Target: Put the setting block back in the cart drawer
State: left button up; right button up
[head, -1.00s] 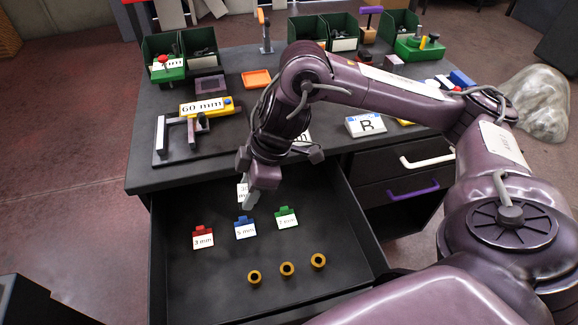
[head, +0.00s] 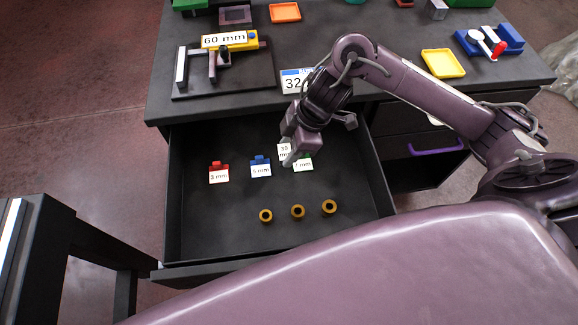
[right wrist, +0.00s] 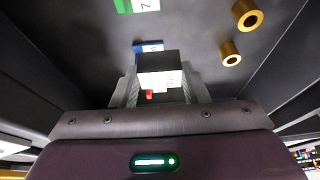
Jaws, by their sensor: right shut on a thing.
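The setting block (head: 284,150), with a white label that seems to read 30 mm, is held in my right gripper (head: 290,157) over the open cart drawer (head: 235,225). In the right wrist view the block (right wrist: 160,66) sits between the two fingers (right wrist: 160,88), its dark end face showing. In the head view it partly overlaps the green 7 mm block (head: 304,164); I cannot tell how high it is above the drawer floor. My left gripper is not in view.
The drawer also holds a red 3 mm block (head: 219,174), a blue 5 mm block (head: 261,168) and several brass rings (head: 297,211).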

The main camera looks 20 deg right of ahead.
jog(key=shift+f+b, duration=0.35)
jog(key=shift+f, duration=3.25)
jog(key=o, duration=1.2)
jog(key=shift+f, duration=0.15)
jog(key=p+v, duration=0.1)
jog(key=v, duration=1.1)
jog(key=shift+r, duration=0.2)
